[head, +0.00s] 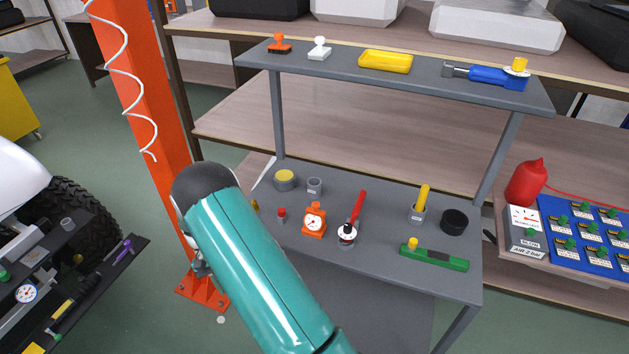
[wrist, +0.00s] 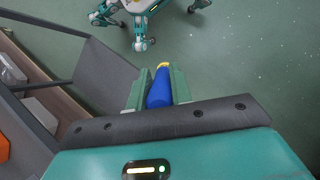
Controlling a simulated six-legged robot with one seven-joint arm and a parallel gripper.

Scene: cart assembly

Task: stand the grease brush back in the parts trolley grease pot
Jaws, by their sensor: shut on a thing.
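My gripper (wrist: 154,91) is shut on a blue handle with a yellow end in the wrist view, which I take for the grease brush (wrist: 159,91). Its lower part is hidden between the jaws. In the head view my teal arm link hides the gripper and brush. The grey two-shelf parts trolley (head: 370,270) stands ahead. On its lower shelf are an open grey cup (head: 314,187) that looks empty, a grey cup (head: 418,214) with a yellow stick standing in it, and a black round pot (head: 454,222). I cannot tell which is the grease pot.
The lower shelf also holds a yellow-topped tin (head: 284,180), an orange gauge (head: 314,221), a red-handled tool (head: 356,210) and a green level (head: 434,257). An orange post (head: 150,120) stands left. A red bottle (head: 526,182) and blue panel stand right.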

